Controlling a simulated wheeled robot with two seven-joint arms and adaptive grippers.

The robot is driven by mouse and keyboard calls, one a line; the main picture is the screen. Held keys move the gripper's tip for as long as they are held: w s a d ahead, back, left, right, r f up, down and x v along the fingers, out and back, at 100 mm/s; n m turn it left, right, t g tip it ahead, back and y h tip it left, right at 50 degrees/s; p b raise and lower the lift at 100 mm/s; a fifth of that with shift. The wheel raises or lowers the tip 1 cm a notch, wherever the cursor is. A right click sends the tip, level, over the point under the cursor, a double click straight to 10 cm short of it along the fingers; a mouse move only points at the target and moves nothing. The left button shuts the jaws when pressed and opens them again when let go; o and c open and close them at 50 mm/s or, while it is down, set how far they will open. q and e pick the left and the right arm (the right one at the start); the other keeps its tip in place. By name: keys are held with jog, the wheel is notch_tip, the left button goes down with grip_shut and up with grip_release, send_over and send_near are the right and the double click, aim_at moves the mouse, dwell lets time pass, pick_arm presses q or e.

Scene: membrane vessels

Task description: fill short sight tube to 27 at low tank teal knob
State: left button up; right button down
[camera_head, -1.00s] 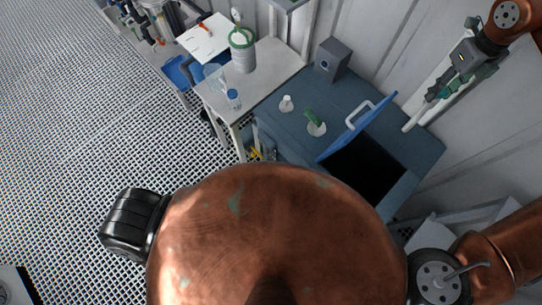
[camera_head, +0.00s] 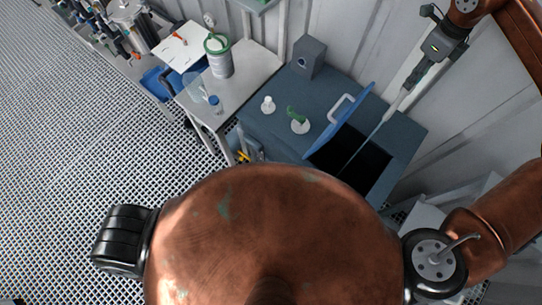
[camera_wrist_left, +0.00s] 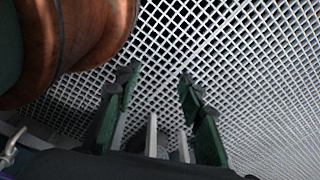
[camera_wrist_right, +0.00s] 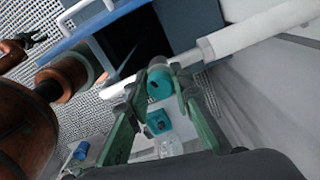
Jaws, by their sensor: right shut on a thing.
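My right gripper (camera_wrist_right: 162,88) is shut around a teal knob (camera_wrist_right: 159,83), beside a white pipe (camera_wrist_right: 250,33) in the right wrist view. A second teal part (camera_wrist_right: 158,122) shows lower between the fingers. In the head view, the right gripper (camera_head: 414,78) is at the wall above the tank and hides the knob. The low blue-grey tank (camera_head: 402,148) has its blue lid (camera_head: 335,124) raised over a dark opening. My left gripper (camera_wrist_left: 157,82) is open and empty above the grating. I cannot make out the sight tube or its reading.
A thin pale line (camera_head: 376,130) crosses the tank opening; I cannot tell what it is. A grey box (camera_head: 309,57), a white bottle (camera_head: 268,104) and a green-topped piece (camera_head: 298,121) stand on the blue-grey top. A white table (camera_head: 255,63) holds a green-rimmed container (camera_head: 219,58).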

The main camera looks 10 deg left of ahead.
jog(key=n, duration=0.2)
jog(key=shift+r+n+p, duration=0.15)
jog(key=shift+n+p, duration=0.25)
jog(key=shift+n, duration=1)
jog(key=shift+n+p, duration=0.4)
jog(key=shift+n, duration=0.6)
jog(key=n, duration=0.4)
jog(key=shift+p, duration=0.3)
pick_arm(q)
jog(key=r, duration=0.3)
jog(key=shift+w+p, duration=0.3)
jog(key=shift+w, duration=0.1)
pick_arm(e)
jog(key=n, duration=0.5)
jog(key=shift+n, duration=0.3)
jog(key=shift+s, duration=0.1)
dwell(3.1)
